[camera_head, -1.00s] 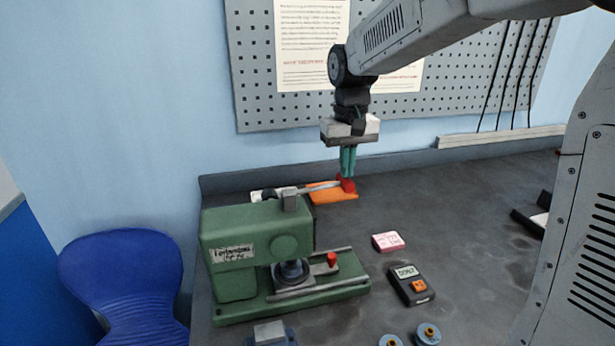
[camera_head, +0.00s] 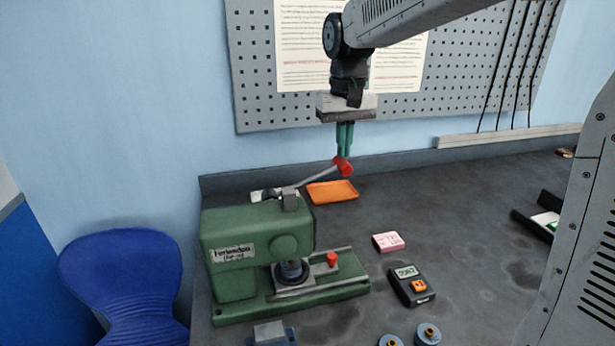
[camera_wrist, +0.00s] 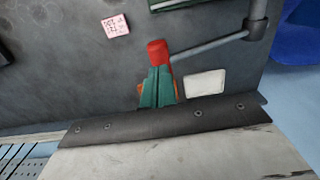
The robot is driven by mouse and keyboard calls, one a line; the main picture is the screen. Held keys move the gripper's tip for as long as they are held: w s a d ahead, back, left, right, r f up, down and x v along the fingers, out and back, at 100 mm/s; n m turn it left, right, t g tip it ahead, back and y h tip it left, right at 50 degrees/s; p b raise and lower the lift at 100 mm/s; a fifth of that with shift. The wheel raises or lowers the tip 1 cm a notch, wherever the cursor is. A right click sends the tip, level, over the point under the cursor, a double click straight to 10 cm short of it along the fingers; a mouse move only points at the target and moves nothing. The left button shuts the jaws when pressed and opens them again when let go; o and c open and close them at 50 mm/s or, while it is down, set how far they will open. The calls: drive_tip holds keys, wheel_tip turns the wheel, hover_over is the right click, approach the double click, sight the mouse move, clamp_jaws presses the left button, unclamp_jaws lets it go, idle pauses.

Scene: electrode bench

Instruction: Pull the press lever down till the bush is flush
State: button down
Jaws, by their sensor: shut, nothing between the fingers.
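The green press (camera_head: 232,275) stands on the bench at the left. Its grey lever (camera_head: 318,178) slopes up to the right from the pivot and ends in a red knob (camera_head: 343,167); the knob also shows in the wrist view (camera_wrist: 158,52). My gripper (camera_head: 344,153) points down with its green fingers shut and empty, tips at the top of the knob; whether they touch it I cannot tell. Under the press head, a dark blue-grey cylindrical part (camera_head: 291,268) stands in a dark ring. Whether the bush is flush cannot be made out.
An orange tray (camera_head: 332,191) lies behind the press. A pink note block (camera_head: 388,242) and a dark meter (camera_head: 411,285) lie to its right. Round blue-grey parts (camera_head: 428,335) stand at the front. The bench between the meter and the black case (camera_head: 535,222) is clear.

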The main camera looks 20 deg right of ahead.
drive_tip(key=shift+a+r, duration=0.15)
drive_tip(key=shift+r, duration=0.45)
drive_tip(key=shift+r, duration=2.5)
drive_tip(key=s+f, duration=0.1)
drive_tip(key=f, duration=0.1)
drive_tip(key=shift+s+f, duration=0.35)
drive_tip(key=shift+f, duration=0.05)
drive_tip(key=s+d+f, duration=0.1)
drive_tip(key=s+f, duration=0.3)
drive_tip(key=s, duration=1)
drive_tip(key=s+d+f+t, duration=0.1)
drive_tip(key=s+f, duration=0.3)
drive_tip(key=s, duration=1)
drive_tip(key=shift+s+d+f, duration=0.2)
drive_tip(key=shift+d+f, duration=0.2)
drive_tip(key=shift+d, duration=0.3)
